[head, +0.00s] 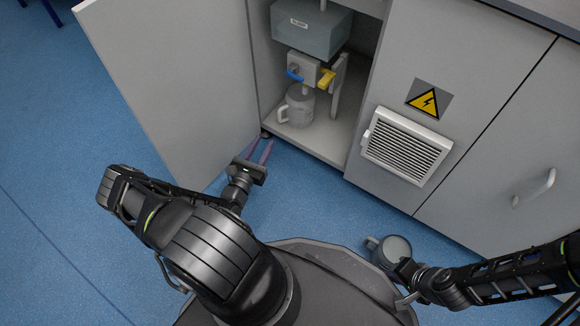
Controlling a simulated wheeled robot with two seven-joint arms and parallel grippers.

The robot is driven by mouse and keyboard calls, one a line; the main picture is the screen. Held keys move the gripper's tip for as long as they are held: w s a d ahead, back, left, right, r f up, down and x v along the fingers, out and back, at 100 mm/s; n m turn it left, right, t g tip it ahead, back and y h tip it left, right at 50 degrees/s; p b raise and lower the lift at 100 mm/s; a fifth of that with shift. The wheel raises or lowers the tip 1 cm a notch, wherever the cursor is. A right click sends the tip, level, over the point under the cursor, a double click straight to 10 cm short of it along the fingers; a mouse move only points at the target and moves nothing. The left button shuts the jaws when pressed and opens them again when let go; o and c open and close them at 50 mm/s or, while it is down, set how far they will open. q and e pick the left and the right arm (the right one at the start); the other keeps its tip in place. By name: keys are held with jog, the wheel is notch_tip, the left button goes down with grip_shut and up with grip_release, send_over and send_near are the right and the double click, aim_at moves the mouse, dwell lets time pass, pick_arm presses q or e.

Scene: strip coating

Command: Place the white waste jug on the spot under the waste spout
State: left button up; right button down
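A second pale grey jug (298,106), handle to the left, stands upright on the cabinet floor below a valve block (303,68) with a blue lever and a yellow lever. My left gripper (262,150) is open and empty in front of the cabinet opening.
A grey box (311,38) sits above the valve block inside the cabinet. The open cabinet door (175,80) stands to the left. A vent grille (407,146) protrudes from the closed panel to the right. Blue floor (60,180) is clear at the left.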

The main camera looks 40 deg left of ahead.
pick_arm(q)
jog(key=w+d+f+m+g+h, duration=0.15)
jog(key=d+m+g+h, duration=0.25)
jog(key=d+m, duration=0.65)
jog(key=w+d+f+m+g+h, duration=0.1)
jog(key=w+d+m+g+h, duration=0.45)
jog(key=d, duration=0.85)
jog(key=s+d+r+m+g, duration=0.1)
jog(key=s+d+m+g, duration=0.1)
jog(key=s+m, duration=0.4)
jog(key=s+d+r+m+g+y, duration=0.1)
jog(key=s+d+m+g, duration=0.1)
jog(key=s+d+m, duration=0.3)
jog(key=s+d+r+m+g+y, duration=0.1)
jog(key=s+d+m+g, duration=0.1)
jog(key=s+m, duration=0.7)
jog(key=shift+s+d+r, duration=0.2)
jog(key=shift+d, duration=0.6)
